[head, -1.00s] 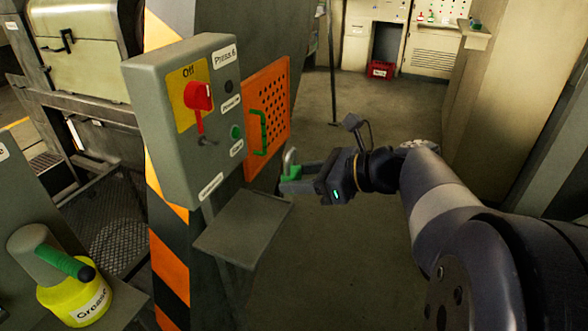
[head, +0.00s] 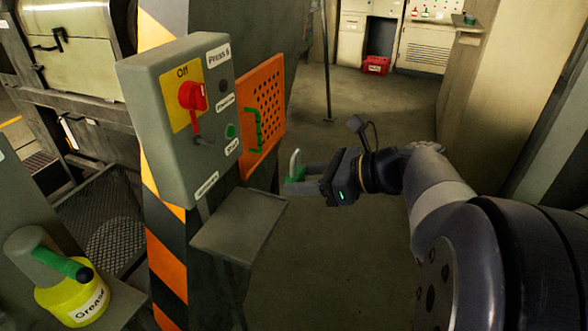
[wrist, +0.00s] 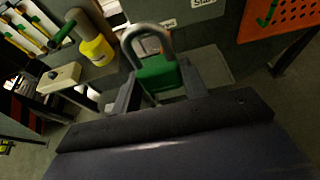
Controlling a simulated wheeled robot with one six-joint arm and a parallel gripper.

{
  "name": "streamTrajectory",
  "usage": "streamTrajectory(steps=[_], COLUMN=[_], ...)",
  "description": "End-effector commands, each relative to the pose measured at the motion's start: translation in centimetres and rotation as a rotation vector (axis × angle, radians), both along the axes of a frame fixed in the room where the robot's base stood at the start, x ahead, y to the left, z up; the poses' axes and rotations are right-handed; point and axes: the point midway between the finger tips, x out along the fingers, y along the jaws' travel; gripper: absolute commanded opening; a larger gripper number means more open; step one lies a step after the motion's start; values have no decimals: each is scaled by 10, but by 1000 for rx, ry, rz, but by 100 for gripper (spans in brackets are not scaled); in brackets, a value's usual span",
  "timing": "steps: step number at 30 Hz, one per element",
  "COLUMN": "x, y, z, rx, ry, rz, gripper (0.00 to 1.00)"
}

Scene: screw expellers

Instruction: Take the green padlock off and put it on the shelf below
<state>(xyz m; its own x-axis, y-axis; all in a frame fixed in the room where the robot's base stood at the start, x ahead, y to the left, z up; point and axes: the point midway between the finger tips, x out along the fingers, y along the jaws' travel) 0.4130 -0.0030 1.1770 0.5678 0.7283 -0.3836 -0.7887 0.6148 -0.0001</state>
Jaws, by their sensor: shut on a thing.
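The green padlock (head: 296,172) with its silver shackle is between the fingers of my gripper (head: 300,180), which is shut on it. In the head view the padlock is upright, shackle up, in the air to the right of the control box and apart from it. In the wrist view the padlock (wrist: 157,72) sits between the two fingers (wrist: 160,88). The small grey shelf (head: 240,226) is below the control box, bare, lower and to the left of my gripper. The grey control box (head: 160,125) has a red switch (head: 192,97) on a yellow plate.
A yellow grease can (head: 72,300) stands at lower left. A striped post (head: 168,270) stands beside the shelf. Open floor lies right of the shelf.

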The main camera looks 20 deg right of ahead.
Motion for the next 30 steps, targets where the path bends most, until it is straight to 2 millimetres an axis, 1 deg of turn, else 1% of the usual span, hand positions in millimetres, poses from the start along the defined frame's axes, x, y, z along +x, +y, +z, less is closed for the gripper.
streamTrajectory(steps=[30], x=[-25], y=[-33], z=[1], rx=[1], ry=[1], rz=[-3], gripper=[17])
